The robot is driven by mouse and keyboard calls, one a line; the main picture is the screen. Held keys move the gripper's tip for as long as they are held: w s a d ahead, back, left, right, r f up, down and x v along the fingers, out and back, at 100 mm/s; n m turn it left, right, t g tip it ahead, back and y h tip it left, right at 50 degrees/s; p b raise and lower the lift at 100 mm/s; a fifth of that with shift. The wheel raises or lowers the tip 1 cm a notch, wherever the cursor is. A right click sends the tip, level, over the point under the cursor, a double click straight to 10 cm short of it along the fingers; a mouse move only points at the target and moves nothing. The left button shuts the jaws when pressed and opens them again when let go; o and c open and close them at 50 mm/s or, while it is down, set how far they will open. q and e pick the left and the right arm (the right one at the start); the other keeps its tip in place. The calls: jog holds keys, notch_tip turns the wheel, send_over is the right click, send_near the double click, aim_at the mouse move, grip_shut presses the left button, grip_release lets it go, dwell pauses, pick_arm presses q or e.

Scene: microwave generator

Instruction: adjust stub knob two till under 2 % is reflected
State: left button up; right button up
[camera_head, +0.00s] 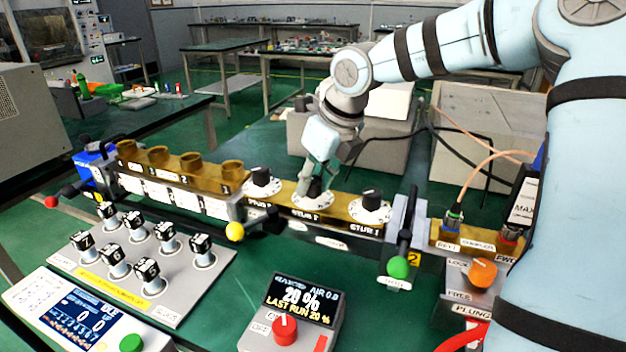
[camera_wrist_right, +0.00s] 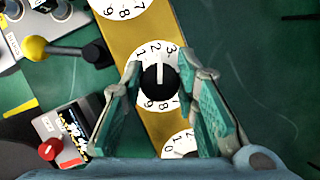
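Stub knob two (camera_head: 313,187) is the middle of three black knobs on white dials along the brass waveguide. In the right wrist view the knob (camera_wrist_right: 159,80) shows its white pointer line near the 2 of its numbered dial. My right gripper (camera_head: 318,172) is over this knob, pointing down. Its two fingers (camera_wrist_right: 162,82) stand open on either side of the knob, with a gap visible on both sides. The reflected-power display (camera_head: 302,298) reads about 20 %, and its lower line reads LAST RUN 20 %. My left gripper is not in view.
Two neighbouring stub knobs stand close by, left (camera_head: 262,178) and right (camera_head: 371,199). A green-ball lever (camera_head: 398,267) and a yellow-ball lever (camera_head: 235,231) project towards me. A panel of numbered cubes (camera_head: 140,262) is at front left. An orange knob (camera_head: 482,272) is at right.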

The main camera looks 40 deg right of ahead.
jog(key=o, duration=0.4)
jog(key=shift+c, duration=0.2)
jog(key=v, duration=0.7)
jog(key=shift+r, duration=0.3)
